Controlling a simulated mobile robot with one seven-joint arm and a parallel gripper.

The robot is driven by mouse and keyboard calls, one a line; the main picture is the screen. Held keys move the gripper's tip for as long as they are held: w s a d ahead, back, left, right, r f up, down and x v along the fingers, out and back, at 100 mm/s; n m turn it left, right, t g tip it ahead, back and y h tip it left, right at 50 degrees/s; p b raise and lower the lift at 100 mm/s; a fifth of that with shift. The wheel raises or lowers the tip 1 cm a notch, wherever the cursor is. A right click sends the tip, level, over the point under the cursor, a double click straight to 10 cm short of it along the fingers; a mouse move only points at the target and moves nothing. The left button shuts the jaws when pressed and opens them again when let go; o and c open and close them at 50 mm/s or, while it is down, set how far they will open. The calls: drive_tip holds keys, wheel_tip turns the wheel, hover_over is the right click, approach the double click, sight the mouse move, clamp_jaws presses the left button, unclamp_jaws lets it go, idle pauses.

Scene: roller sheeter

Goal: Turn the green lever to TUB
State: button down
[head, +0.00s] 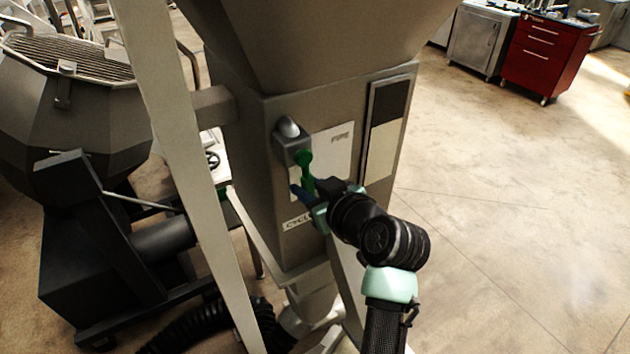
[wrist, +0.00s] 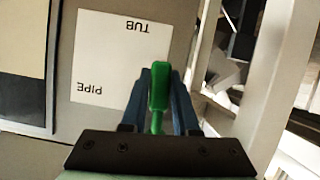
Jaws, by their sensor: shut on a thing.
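The green lever (head: 305,160) is on the left of the front face of the grey housing, below a rounded metal knob, and points downward. My gripper (head: 307,190) is at its lower part. In the wrist view, the lever (wrist: 158,88) stands between the two blue fingers of my gripper (wrist: 160,95), which are shut on it. The white label plate (head: 335,148) is beside the lever, with PIPE at its upper right. In the wrist view the plate (wrist: 115,60) appears upside down, with TUB near the top and PIPE at the lower left. TUB is hidden in the head view.
A dark and pale panel (head: 384,130) is right of the plate. A partly covered CYCL label (head: 297,224) sits below. A pale post (head: 185,150) stands left of the housing, near a large dark tub (head: 65,110). Floor at right is clear up to a red cabinet (head: 543,57).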

drive_tip(key=shift+s+a+f+m, duration=0.1)
drive_tip(key=shift+s+a+m, duration=0.15)
drive_tip(key=shift+m, duration=0.15)
drive_tip(key=shift+a, duration=0.1)
drive_tip(key=c, duration=0.7)
unclamp_jaws()
drive_tip(key=shift+o, duration=0.2)
drive_tip(key=shift+s, duration=0.1)
drive_tip(key=b+v, duration=0.4)
drive_tip(key=v, duration=0.9)
drive_tip(key=shift+w+d, duration=0.2)
drive_tip(key=shift+w, duration=0.05)
